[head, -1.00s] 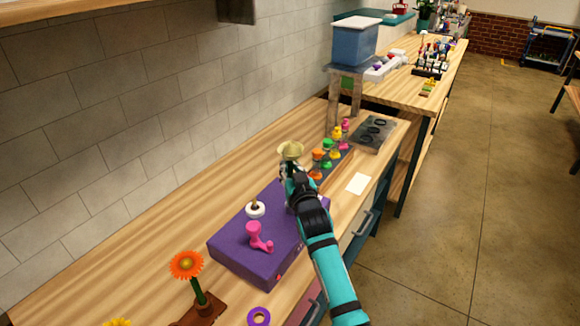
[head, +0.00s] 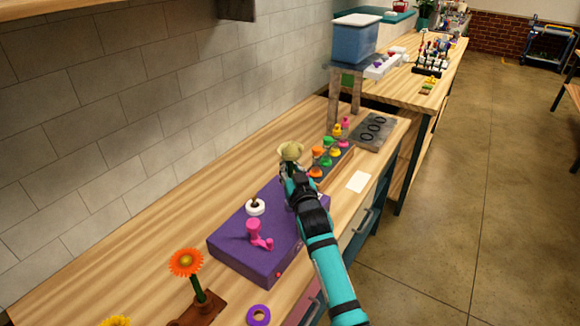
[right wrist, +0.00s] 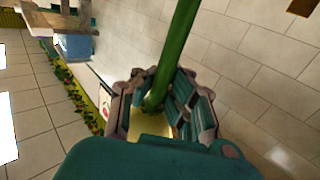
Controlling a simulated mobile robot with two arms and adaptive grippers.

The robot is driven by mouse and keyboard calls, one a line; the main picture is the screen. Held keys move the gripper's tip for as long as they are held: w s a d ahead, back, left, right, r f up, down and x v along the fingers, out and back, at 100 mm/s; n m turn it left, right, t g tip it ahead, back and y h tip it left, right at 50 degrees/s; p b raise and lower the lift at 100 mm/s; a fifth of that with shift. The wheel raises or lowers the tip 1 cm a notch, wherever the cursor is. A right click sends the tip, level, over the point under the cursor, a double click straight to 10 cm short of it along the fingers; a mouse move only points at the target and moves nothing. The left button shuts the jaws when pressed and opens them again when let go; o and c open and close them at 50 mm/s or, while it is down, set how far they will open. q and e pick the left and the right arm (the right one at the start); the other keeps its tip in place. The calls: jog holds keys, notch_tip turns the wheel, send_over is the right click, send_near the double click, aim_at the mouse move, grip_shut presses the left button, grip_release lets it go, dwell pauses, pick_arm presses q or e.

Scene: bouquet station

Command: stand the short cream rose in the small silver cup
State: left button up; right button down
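The cream rose (head: 291,150) has a pale, wide head just above my right gripper (head: 289,170) in the head view. In the right wrist view, my right gripper (right wrist: 165,105) has its fingers closed around the green stem (right wrist: 182,40). Part of the pale yellow head (right wrist: 140,122) shows between the fingers there. The rose is held over the far end of the purple box. I cannot make out the small silver cup in either view; my right arm hides part of the bench. My left gripper is not in view.
The purple box (head: 235,246) carries a white ring (head: 255,207) around a peg and a pink piece (head: 257,236). An orange flower (head: 186,262) stands at the near left. Beyond the gripper are a rack of colourful pieces and a dark tray (head: 385,122). Bench along the wall is clear.

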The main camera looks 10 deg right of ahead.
jog(key=shift+f+b, duration=0.4)
jog(key=shift+f, duration=0.55)
dwell(1.1)
jog(key=c, duration=0.8)
grip_release()
jog(key=shift+c, duration=0.2)
jog(key=shift+s+p, duration=0.45)
jog(key=shift+p, duration=0.05)
jog(key=shift+s+r+p, duration=0.15)
jog(key=shift+s+p, duration=0.7)
jog(key=shift+s, duration=0.35)
jog(key=s+p, duration=0.3)
jog(key=s, duration=0.2)
jog(key=shift+s+d, duration=0.1)
jog(key=shift+s, duration=0.3)
